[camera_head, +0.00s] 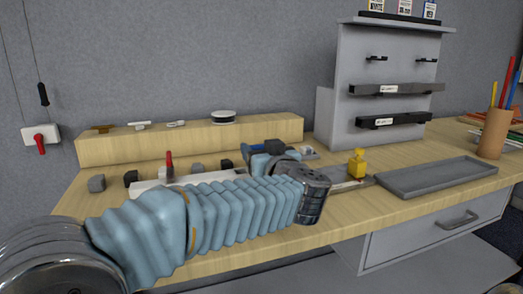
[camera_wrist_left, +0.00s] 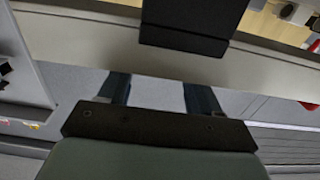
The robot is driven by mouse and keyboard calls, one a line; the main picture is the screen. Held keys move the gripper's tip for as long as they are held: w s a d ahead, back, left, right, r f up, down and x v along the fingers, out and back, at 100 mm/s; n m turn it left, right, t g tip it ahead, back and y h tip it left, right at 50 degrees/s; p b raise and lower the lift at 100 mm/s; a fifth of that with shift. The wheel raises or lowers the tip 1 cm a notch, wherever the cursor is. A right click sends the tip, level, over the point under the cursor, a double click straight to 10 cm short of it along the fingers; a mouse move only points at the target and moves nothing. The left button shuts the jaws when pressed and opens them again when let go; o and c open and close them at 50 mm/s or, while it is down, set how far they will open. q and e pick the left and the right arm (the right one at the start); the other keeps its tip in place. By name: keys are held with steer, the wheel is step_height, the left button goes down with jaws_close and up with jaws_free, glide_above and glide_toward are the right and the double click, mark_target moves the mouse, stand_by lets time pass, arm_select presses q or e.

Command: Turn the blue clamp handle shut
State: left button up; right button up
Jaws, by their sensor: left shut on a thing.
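My left arm reaches across the table from the left in the head view. Its gripper (camera_head: 272,150) is at the back middle of the worktop, by a small dark blue part (camera_head: 251,148) that looks like the clamp handle, partly hidden by my wrist. In the left wrist view the gripper's two fingers (camera_wrist_left: 157,84) are spaced apart and their tips meet a pale bar (camera_wrist_left: 150,58). A black block (camera_wrist_left: 186,24) lies beyond the bar. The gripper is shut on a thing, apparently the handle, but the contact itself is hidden. My right gripper is not in view.
A red lever (camera_head: 169,164) stands on a pale base behind my arm. A wooden ledge (camera_head: 190,144) runs along the back. A yellow object (camera_head: 357,164), a grey tray (camera_head: 436,178) and a grey rack (camera_head: 390,85) are to the right. Small blocks (camera_head: 97,183) sit at left.

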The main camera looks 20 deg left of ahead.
arm_select(q)
steer(key=shift+c, duration=0.8)
steer(key=shift+a, duration=0.1)
steer(key=m+h, duration=0.1)
steer(key=t+h, duration=0.1)
steer(key=m+h, duration=0.1)
steer(key=shift+s+a+m+t+h, duration=0.15)
steer(key=shift+a+m+t+h, duration=0.15)
steer(key=shift+t, duration=0.1)
steer(key=shift+a+m+t+h+b, duration=0.25)
steer(key=shift+m+h, duration=0.95)
steer(key=shift+h, duration=0.65)
steer(key=shift+a+m+t+h+b, duration=0.1)
steer(key=shift+m+t+h, duration=0.25)
steer(key=shift+m+h, duration=1.2)
steer(key=shift+n+h, duration=0.25)
steer(key=shift+h, duration=0.15)
steer(key=o, duration=1.1)
steer(key=shift+c, duration=0.2)
